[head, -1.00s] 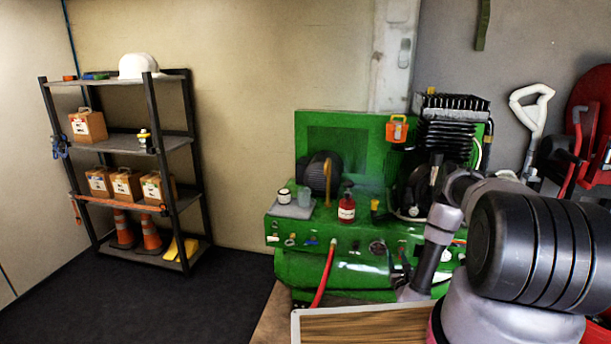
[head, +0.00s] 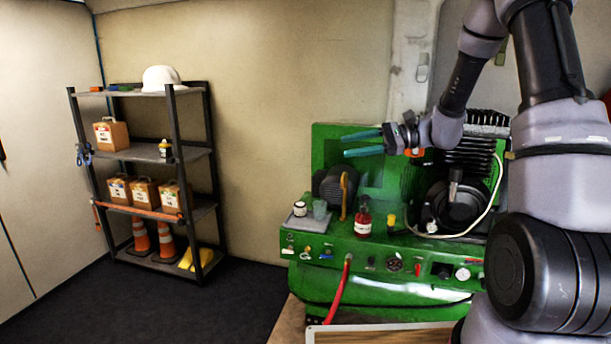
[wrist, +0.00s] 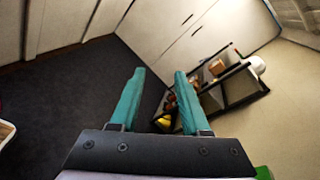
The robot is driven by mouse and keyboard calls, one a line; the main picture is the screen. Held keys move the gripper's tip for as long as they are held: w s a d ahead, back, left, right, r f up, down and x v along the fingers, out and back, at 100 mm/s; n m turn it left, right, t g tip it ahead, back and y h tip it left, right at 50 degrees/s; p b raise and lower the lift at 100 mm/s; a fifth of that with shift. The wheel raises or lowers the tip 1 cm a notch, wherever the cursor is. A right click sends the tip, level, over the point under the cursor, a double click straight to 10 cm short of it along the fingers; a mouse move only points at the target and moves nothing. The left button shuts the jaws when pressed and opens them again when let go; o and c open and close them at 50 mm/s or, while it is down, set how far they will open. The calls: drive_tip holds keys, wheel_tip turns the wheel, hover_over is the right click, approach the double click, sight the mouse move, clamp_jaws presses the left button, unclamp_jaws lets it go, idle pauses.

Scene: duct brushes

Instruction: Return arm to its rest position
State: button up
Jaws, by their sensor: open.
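My gripper (head: 364,143) is raised in front of the upper part of the green machine (head: 340,250), pointing left. Its two teal fingers are apart with nothing between them. In the wrist view the open fingers (wrist: 158,88) also show empty, with dark floor and the shelf beyond them. My arm comes down to the gripper from the upper right of the head view.
A black shelf (head: 150,152) with boxes, cones and a white helmet (head: 161,78) stands left. Dark floor (head: 90,308) is clear.

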drive_tip(key=s+d+r+n+t+h, duration=0.2)
drive_tip(key=s+d+r+h, duration=0.2)
drive_tip(key=s, duration=0.3)
drive_tip(key=s+d+r+n+t+h, duration=0.2)
drive_tip(key=s+d+r+h, duration=0.1)
drive_tip(key=s, duration=0.5)
drive_tip(key=s+d+r+n+t+h, duration=0.2)
drive_tip(key=s+d+r+n+h, duration=0.1)
drive_tip(key=s+d+r+h, duration=0.1)
drive_tip(key=s+d+h, duration=0.1)
drive_tip(key=s+h, duration=0.1)
drive_tip(key=s, duration=0.1)
drive_tip(key=shift+s+d+r+h, duration=0.2)
drive_tip(key=shift+r+h, duration=0.1)
drive_tip(key=shift+h, duration=0.1)
